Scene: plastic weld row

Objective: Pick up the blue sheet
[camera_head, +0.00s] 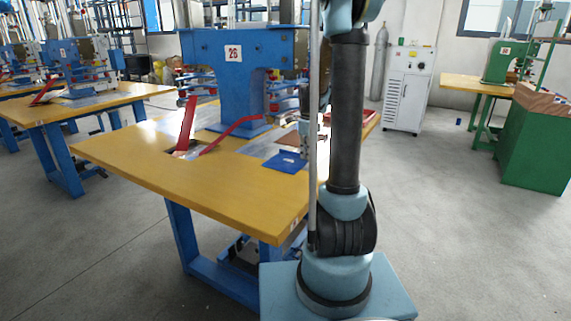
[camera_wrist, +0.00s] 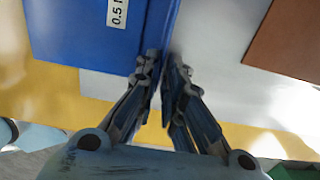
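The blue sheet (camera_head: 287,161) lies near the right front part of the yellow table, beside a brown sheet. In the wrist view the blue sheet (camera_wrist: 85,35) fills the upper left, with a white label reading "0.5". My gripper (camera_head: 304,145) is down at the right side of the blue sheet. In the wrist view the fingers of my gripper (camera_wrist: 165,72) are close together, on either side of a darker blue upright strip at the sheet's right edge. The fingers look shut on this strip. The sheet appears to rest at table level.
A brown sheet (camera_head: 292,140) lies just behind the blue sheet; it also shows in the wrist view (camera_wrist: 290,42). The yellow table (camera_head: 230,185) carries a blue machine (camera_head: 232,75) marked 26 and red levers (camera_head: 187,125). A white cabinet (camera_head: 408,90) stands behind right.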

